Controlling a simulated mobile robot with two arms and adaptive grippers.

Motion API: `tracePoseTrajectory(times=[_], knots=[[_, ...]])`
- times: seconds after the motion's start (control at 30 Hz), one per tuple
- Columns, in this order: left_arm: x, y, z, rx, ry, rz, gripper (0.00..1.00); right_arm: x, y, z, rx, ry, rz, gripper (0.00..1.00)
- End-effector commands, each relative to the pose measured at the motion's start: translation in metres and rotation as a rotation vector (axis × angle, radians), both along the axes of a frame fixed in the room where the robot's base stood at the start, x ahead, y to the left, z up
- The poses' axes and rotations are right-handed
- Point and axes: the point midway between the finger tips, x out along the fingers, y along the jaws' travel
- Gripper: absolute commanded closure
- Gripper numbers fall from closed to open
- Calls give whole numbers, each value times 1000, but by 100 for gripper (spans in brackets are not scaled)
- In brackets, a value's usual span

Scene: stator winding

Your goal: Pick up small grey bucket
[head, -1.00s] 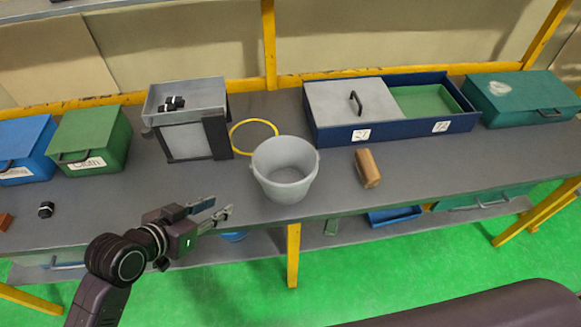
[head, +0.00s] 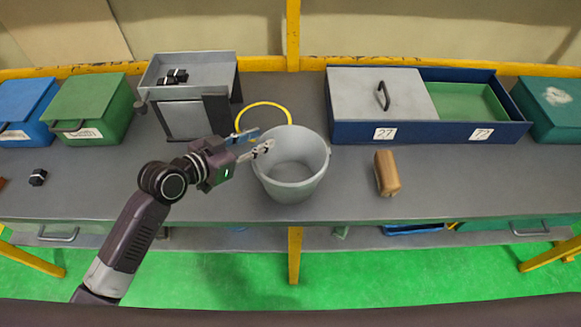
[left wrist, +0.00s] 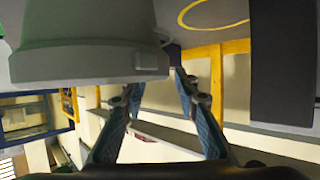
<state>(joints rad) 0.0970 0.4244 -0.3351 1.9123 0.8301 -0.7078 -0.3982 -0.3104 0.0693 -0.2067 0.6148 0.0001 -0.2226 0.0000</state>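The small grey bucket (head: 291,170) stands upright and looks empty on the grey workbench in the head view. It also fills the upper left of the left wrist view (left wrist: 85,45). My left gripper (head: 261,141) is at the bucket's left rim, with its fingers apart. In the left wrist view the open fingers (left wrist: 155,82) point toward the bucket's side, with a small lug near their tips. I cannot tell whether they touch the bucket, and nothing shows held between them. My right gripper is not in view.
A yellow ring (head: 264,106) lies behind the bucket. A grey bin (head: 187,103) with black parts stands behind the left gripper. A brown block (head: 387,173) lies right of the bucket, before a blue tray (head: 428,131). Green (head: 91,108) and blue boxes (head: 22,108) stand left.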

Motion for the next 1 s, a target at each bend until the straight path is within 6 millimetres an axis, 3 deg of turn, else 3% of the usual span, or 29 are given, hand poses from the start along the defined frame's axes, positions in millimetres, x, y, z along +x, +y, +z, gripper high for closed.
tracePoseTrajectory(times=[0.03, 0.2, 0.5, 0.77, 1.0], knots=[[6, -5, 2, -3, 1, 1, 71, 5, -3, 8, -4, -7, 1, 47], [19, -16, -7, -2, 0, 1, 71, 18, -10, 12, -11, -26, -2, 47], [21, -18, -11, 1, -1, 0, 71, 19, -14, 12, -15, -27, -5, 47], [21, -17, -11, 1, 1, 0, 100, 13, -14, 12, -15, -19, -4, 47], [21, -17, -12, 2, 1, 1, 100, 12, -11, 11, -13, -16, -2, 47]])
